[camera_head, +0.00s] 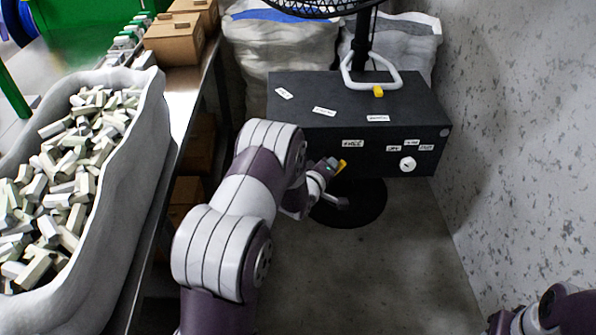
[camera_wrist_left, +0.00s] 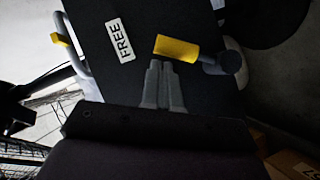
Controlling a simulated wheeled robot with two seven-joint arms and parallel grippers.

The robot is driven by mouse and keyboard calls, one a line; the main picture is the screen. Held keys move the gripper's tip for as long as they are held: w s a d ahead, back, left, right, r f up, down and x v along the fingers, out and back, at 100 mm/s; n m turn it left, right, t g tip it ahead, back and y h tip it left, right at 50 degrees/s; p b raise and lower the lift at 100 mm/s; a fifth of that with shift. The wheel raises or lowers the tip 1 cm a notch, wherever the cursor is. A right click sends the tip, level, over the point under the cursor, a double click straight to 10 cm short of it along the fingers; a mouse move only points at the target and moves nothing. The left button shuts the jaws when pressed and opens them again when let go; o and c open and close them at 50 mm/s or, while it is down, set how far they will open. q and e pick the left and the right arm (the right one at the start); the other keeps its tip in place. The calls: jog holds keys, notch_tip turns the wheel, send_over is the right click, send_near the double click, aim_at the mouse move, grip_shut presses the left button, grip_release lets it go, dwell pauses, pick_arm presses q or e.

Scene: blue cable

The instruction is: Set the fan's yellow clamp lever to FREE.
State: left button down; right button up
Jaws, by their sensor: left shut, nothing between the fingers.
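The yellow clamp lever (camera_wrist_left: 176,49) shows in the left wrist view on the front of a black box (camera_head: 290,95). Its grey pivot (camera_wrist_left: 228,63) is at its right end in that view, and its yellow end points toward the white FREE label (camera_wrist_left: 120,40), with a small gap between. In the head view the lever's yellow end (camera_head: 342,166) is just below the FREE label (camera_head: 352,143). My left gripper (camera_wrist_left: 160,66) is shut and empty, its fingertips right beside the yellow end; I cannot tell whether they touch. My right arm shows at lower right; its gripper is out of view.
A white handle (camera_head: 390,82) with a yellow tab (camera_head: 378,91) stands around the fan's pole above the box. A white knob (camera_head: 408,164) is on the box's right front. A concrete wall (camera_head: 520,120) is at right; a bin (camera_head: 150,100) of pale blocks is at left.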

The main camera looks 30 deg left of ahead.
pick_arm(q)
jog(key=shift+w+d, duration=0.25)
jog(key=shift+d, duration=0.2)
jog(key=shift+d+f, duration=0.1)
jog(key=shift+p, duration=0.3)
jog(key=p+v, duration=0.4)
jog(key=v, duration=0.8)
jog(key=shift+s, duration=0.35)
